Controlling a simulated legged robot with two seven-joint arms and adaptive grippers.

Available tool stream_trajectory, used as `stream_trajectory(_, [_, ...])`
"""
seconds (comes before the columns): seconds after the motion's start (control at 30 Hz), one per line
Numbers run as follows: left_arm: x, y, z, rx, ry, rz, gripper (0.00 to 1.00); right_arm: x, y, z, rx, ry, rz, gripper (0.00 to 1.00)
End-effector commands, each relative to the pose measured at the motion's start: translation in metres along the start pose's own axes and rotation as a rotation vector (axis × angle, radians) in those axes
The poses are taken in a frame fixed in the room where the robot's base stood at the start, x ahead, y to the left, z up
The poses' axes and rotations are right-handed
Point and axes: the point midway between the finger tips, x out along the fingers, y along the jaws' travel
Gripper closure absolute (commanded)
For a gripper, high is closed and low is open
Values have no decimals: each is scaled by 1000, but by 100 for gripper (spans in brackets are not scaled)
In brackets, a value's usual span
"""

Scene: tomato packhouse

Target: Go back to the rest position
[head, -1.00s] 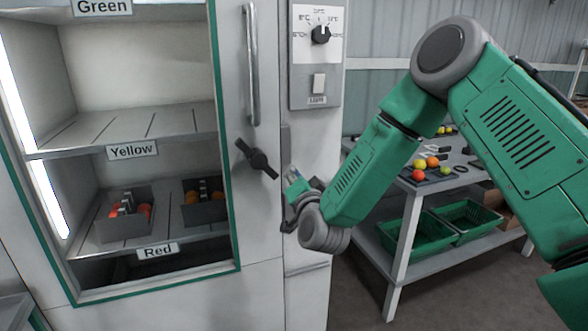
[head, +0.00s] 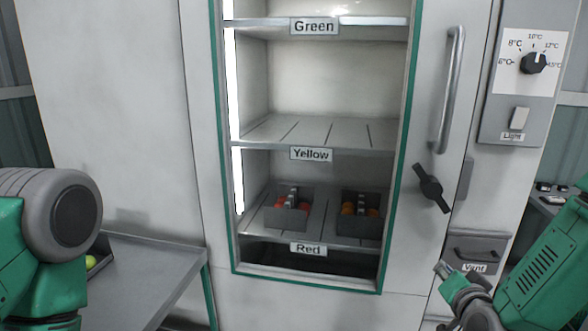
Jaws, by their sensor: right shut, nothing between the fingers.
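My right gripper (head: 446,270) is at the lower right, in front of the cabinet near the vent drawer. It is shut and empty, apart from the door and its latch. My left arm (head: 50,220) comes in at the left edge above the side table; its gripper is out of view. The tall white cabinet (head: 120,110) has a door with a glazed window, a long metal handle (head: 448,90) and a dark, tilted latch (head: 431,188).
Behind the window, two dark trays (head: 288,216) (head: 361,222) with red and orange tomatoes stand on the shelf labelled Red. The other visible shelves look empty. A control panel (head: 520,85) with dial and light switch is at right. A grey side table (head: 150,275) is at lower left.

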Motion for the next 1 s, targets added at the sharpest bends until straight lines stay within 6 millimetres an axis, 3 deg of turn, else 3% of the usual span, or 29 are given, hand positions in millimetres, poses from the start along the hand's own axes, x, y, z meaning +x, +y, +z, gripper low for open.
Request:
stream_trajectory(0.03, [0, 0, 0, 0, 0, 0, 60, -14, 14, 38, -61, -111, 24, 100])
stream_trajectory(0.2, [0, 0, 0, 1, 0, 0, 60, -79, 60, 142, -262, -477, 97, 100])
stream_trajectory(0.3, [0, 0, 0, 1, 0, 0, 60, -132, 91, 190, -379, -693, 140, 100])
stream_trajectory(0.4, [0, 0, 0, 1, 0, 1, 60, -189, 120, 224, -491, -899, 181, 100])
stream_trajectory(0.5, [0, 0, 0, 1, 0, 0, 60, -240, 145, 242, -583, -1072, 215, 100])
stream_trajectory(0.6, [0, 0, 0, 1, 0, 0, 60, -279, 161, 250, -648, -1198, 239, 100])
stream_trajectory(0.7, [0, 0, 0, 1, 0, 0, 60, -302, 171, 252, -684, -1271, 254, 100])
stream_trajectory(1.0, [0, 0, 0, 0, 0, 0, 60, -310, 177, 252, -694, -1301, 257, 100])
